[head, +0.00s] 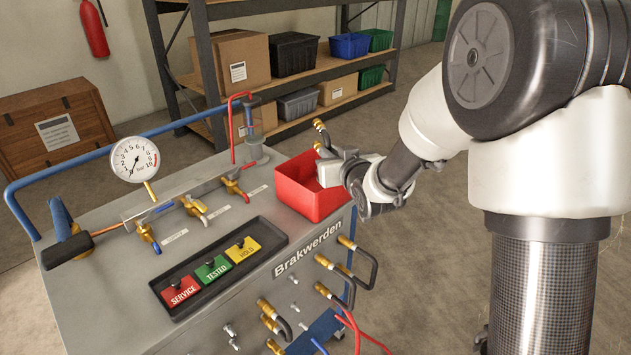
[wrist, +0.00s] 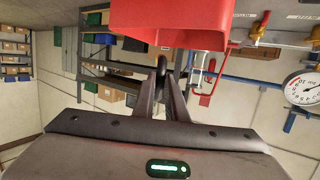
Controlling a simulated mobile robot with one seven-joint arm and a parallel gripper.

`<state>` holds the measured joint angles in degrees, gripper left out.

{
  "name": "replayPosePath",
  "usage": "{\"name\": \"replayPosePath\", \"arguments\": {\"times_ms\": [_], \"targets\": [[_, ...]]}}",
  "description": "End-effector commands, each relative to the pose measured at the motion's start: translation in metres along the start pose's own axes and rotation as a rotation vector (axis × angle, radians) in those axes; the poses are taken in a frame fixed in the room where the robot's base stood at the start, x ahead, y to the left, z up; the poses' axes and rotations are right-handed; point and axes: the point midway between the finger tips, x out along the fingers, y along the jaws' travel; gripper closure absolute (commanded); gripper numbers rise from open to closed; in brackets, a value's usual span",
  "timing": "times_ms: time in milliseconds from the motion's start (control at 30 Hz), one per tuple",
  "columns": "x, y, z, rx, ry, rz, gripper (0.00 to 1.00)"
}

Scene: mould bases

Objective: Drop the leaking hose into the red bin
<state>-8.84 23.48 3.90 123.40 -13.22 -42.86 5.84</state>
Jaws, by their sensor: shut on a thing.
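My gripper (head: 328,158) is shut on a short black hose with brass ends (head: 320,130). The hose stands up beyond the fingers, at the back right of the red bin (head: 309,199) in the head view. In the wrist view, the fingers (wrist: 167,68) pinch the dark hose (wrist: 162,65), just below the bin (wrist: 165,28) in the picture. I cannot tell whether the hose is over the bin's opening. The bin sits on the grey bench top at its right end. No leak shows on the held hose.
More black hoses (head: 371,268) with brass fittings hang on the bench front. A black tray (head: 173,312) holds SERVICE, TESTED and HOLD tags. A pressure gauge (head: 135,160), valves and a blue rail stand on the bench. Shelves (head: 290,102) with boxes are behind.

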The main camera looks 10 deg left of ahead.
Motion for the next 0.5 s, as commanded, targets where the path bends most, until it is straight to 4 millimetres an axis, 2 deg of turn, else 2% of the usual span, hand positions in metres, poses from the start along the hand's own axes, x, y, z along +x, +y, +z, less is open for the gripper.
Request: {"name": "replayPosePath", "arguments": {"times_ms": [167,500], "targets": [[0.003,0.000,0.012,0.000,0.001,0.000,1.00],[0.013,-0.001,0.050,-0.001,0.000,-0.001,1.00]]}}
